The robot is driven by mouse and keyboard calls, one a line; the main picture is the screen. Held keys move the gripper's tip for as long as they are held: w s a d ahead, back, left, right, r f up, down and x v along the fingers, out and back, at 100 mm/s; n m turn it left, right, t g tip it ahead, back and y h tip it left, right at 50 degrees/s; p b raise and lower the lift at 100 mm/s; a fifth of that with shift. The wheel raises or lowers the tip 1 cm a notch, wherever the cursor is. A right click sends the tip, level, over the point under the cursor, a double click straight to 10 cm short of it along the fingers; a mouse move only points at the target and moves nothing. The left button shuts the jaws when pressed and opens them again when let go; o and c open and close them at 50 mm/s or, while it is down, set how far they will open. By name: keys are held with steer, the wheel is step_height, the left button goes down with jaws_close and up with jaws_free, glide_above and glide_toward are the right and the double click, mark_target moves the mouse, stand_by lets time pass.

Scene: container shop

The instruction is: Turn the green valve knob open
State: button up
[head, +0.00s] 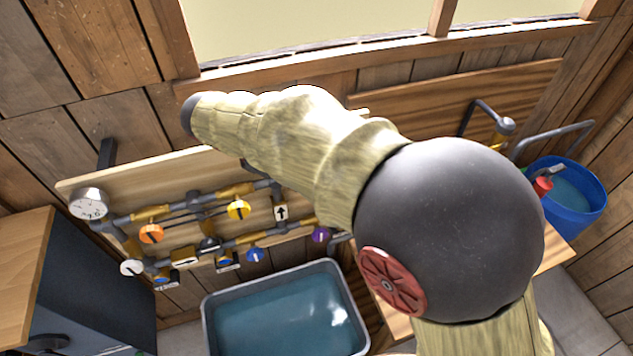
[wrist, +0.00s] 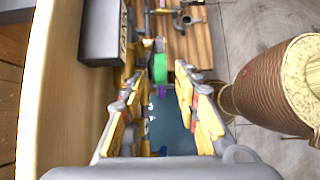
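The green valve knob (wrist: 159,68) shows in the wrist view, just beyond and between the fingertips. I cannot tell whether either finger touches it. My gripper (wrist: 158,80) is open, with its two yellow-and-grey fingers spread on either side and nothing held between them. In the head view my arm hides the gripper, and the green knob is not visible there.
A wooden pipe board (head: 140,180) carries a gauge (head: 89,204) and orange (head: 151,234), yellow (head: 239,210), white (head: 131,267), blue (head: 255,255) and purple (head: 321,235) knobs. A water-filled tub (head: 207,315) stands below; a blue bucket (head: 575,222) is at right.

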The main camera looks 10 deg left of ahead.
steer(key=v, duration=0.6)
steer(key=shift+a+r, duration=0.1)
steer(key=shift+r, duration=0.05)
stand_by(0.3)
